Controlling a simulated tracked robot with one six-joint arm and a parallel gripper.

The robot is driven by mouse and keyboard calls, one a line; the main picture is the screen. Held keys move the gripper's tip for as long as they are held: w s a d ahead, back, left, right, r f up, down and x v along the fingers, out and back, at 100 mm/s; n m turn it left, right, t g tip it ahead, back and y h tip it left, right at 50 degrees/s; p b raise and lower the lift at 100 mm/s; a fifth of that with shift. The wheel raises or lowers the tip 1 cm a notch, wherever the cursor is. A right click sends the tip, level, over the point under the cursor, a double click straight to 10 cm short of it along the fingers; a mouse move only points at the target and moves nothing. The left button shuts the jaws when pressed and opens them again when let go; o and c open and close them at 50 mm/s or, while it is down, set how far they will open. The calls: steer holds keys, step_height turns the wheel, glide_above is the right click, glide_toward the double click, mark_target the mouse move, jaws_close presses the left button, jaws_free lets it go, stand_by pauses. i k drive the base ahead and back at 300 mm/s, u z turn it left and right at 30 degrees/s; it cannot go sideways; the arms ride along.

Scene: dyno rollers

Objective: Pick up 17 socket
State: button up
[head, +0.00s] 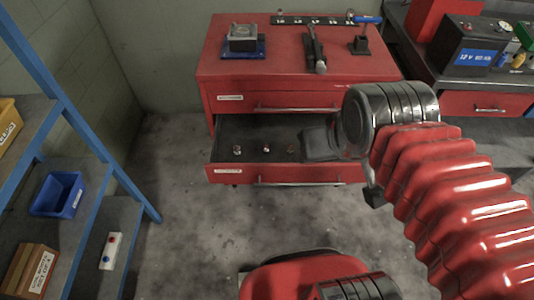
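Three small metallic sockets stand in a row in the open lower drawer (222,174) of the red cabinet: a left one (237,150), a middle one (266,148) and a right one (290,150). Their size marks are too small to read, so I cannot tell which is the 17 socket. My arm reaches in from the right, over the drawer's right part. My gripper (372,196) shows only in part below my wrist, to the right of the sockets. Its fingers are mostly hidden, and I cannot tell whether it is open. My arm hides the drawer's right end.
A shelf rack with a blue bin (58,194) stands left. A bench with a battery (474,45) is right. Floor before the drawer is clear.

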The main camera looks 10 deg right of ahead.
mark_target(289, 148)
steer(key=u, duration=0.35)
steer(key=k, duration=1.15)
steer(key=z, duration=0.1)
